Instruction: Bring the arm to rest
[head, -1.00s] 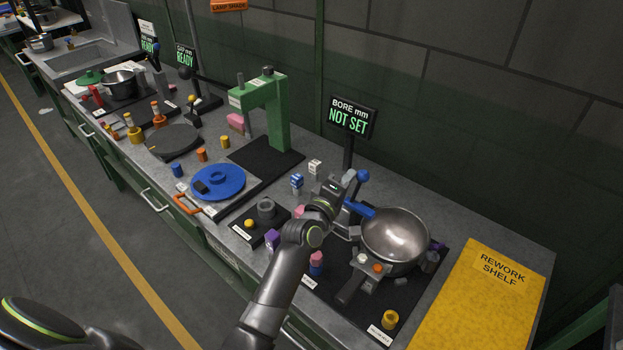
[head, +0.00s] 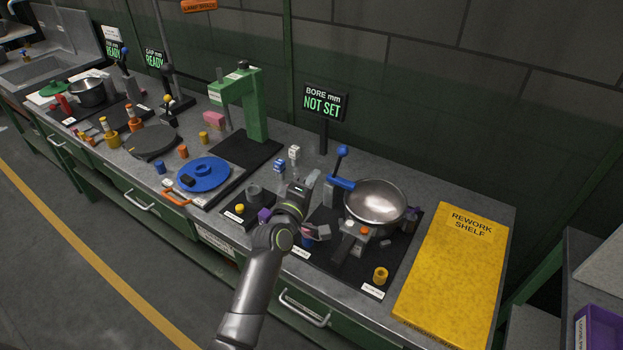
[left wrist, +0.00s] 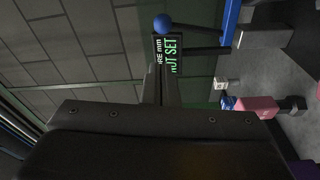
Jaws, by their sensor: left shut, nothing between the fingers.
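My left arm comes up from the bottom of the head view, and my left gripper (head: 309,182) is over the bench, left of the steel pan (head: 375,205). It is shut and empty. The pan sits on a dark fixture with a blue handle (head: 341,183) at its left. In the left wrist view a dark body fills the lower part, with the bore sign (left wrist: 166,55) and a blue ball (left wrist: 162,23) beyond it. My right gripper is not in view.
The bore sign reading NOT SET (head: 322,102) stands behind the gripper. The yellow rework shelf (head: 452,270) is at the right. A green press (head: 255,105), a blue disc (head: 203,172) and several small coloured parts stand to the left. Open floor lies at the lower left.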

